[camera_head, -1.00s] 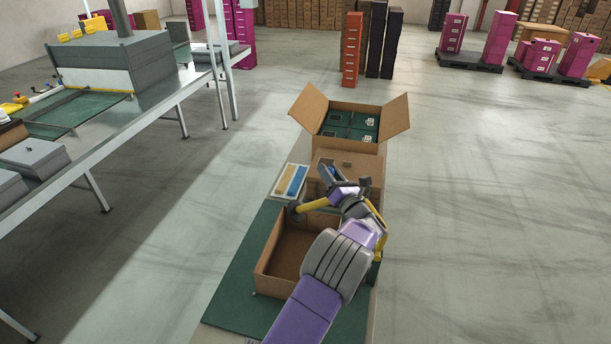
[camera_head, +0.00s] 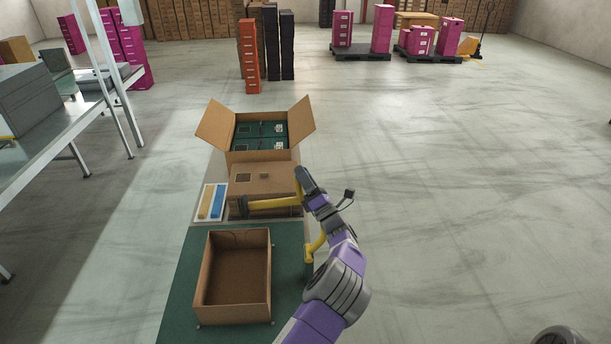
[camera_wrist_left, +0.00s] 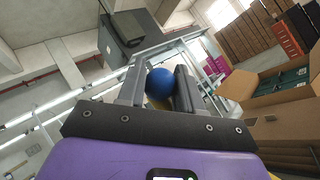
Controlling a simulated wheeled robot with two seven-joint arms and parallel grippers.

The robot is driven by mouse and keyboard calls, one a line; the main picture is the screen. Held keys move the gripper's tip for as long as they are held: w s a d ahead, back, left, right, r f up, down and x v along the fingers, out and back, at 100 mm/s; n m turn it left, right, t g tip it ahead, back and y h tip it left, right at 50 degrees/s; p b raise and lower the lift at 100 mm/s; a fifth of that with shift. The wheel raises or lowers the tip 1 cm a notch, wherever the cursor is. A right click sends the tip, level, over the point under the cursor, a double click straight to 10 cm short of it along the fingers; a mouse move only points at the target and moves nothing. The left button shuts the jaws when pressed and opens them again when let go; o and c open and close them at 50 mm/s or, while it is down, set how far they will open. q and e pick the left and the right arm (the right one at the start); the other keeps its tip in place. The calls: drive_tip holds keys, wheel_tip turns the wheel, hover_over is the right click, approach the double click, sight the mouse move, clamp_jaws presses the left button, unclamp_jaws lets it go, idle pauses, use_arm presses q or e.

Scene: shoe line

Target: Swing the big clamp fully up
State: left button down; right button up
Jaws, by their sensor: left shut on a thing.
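The big clamp (camera_head: 272,204) is a yellow bar with a dark pad at its left end, above the open cardboard tray's back edge and in front of the closed carton. A yellow upright (camera_head: 316,243) rises on the tray's right side. My left gripper (camera_head: 303,180) is at the right end of the bar. In the left wrist view, a blue ball knob (camera_wrist_left: 159,83) sits between the fingers of my left gripper (camera_wrist_left: 160,88), which is shut on it. The knob is hidden in the head view. My right gripper is out of view.
The open, empty cardboard tray (camera_head: 268,300) lies on a green mat (camera_head: 187,300). Behind it stand a closed carton (camera_head: 262,178) and an open box (camera_head: 285,158) of green boxes. A white tray (camera_head: 202,216) with yellow and blue strips lies left. The floor on the right is clear.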

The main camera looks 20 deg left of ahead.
use_arm(q)
drive_tip(key=shift+w+d, duration=0.1)
drive_tip(key=shift+d, duration=0.1)
drive_tip(key=c, duration=0.8)
unclamp_jaws()
drive_tip(key=shift+d, duration=0.1)
drive_tip(key=b+v, duration=0.1)
drive_tip(key=v, duration=0.6)
drive_tip(key=shift+d+f, duration=0.1)
drive_tip(key=shift+d, duration=0.15)
